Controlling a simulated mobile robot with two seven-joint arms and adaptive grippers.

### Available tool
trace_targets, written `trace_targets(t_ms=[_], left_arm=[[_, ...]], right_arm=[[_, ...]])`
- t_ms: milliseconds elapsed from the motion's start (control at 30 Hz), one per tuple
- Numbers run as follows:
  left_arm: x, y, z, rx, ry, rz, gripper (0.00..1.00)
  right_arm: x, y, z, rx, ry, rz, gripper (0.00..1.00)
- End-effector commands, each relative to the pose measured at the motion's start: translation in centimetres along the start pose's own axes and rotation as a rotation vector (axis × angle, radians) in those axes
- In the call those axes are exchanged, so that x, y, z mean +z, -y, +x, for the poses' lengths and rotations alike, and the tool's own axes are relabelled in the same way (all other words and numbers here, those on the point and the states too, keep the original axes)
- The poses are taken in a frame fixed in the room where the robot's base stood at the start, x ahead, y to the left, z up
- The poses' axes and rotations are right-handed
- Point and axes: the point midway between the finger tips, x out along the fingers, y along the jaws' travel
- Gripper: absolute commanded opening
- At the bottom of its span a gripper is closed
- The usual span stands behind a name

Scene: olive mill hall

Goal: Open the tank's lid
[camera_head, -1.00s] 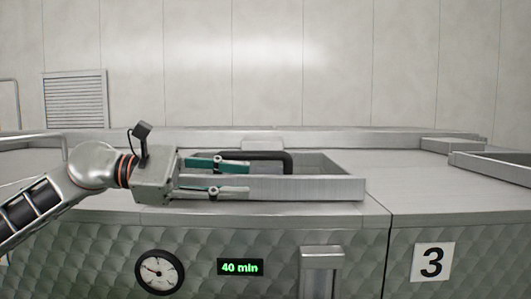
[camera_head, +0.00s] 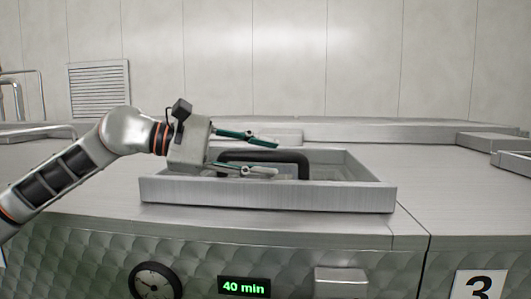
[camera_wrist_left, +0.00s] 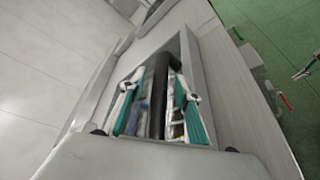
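The tank (camera_head: 100,240) has a raised rectangular metal rim (camera_head: 270,197) on its top. The lid's black bar handle (camera_head: 302,165) stands inside this rim; the lid's panel is mostly hidden by the rim and my gripper, and it looks closed. My left gripper (camera_head: 268,157) reaches in from the left over the rim. Its two green-padded fingers are apart, with the handle's bar between them. In the left wrist view the black handle (camera_wrist_left: 159,85) runs between the spread fingers (camera_wrist_left: 160,105), with a gap on each side.
A gauge (camera_head: 155,281), a green "40 min" display (camera_head: 244,287) and a number 3 sign (camera_head: 480,285) are on the quilted front. Another raised metal frame (camera_head: 510,160) lies at the right. The tank top between them is clear. Green floor (camera_wrist_left: 270,30) shows beyond the edge.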

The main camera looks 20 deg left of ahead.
Motion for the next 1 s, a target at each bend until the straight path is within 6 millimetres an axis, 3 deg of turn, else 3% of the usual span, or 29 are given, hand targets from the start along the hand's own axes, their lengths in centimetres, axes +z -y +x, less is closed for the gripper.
trace_targets(t_ms=[333,367,467,500,1000], left_arm=[[0.0,0.0,0.6,0.001,0.0,0.0,0.32],[0.0,0.0,0.6,0.001,0.0,0.0,0.3],[0.0,0.0,0.6,0.001,0.0,0.0,0.04],[0.0,0.0,0.6,0.001,0.001,0.0,0.0],[0.8,-1.8,0.3,0.008,0.002,0.004,0.0]], right_arm=[[-0.7,-0.2,-0.1,0.003,-0.011,0.0,0.0],[-0.7,-0.2,-0.1,0.003,-0.011,0.0,0.0],[-0.6,-0.2,-0.1,0.003,-0.009,0.0,0.0],[-0.6,-0.2,-0.1,0.003,-0.008,0.0,0.0],[-0.9,-0.2,-0.5,0.002,-0.001,-0.001,0.0]])
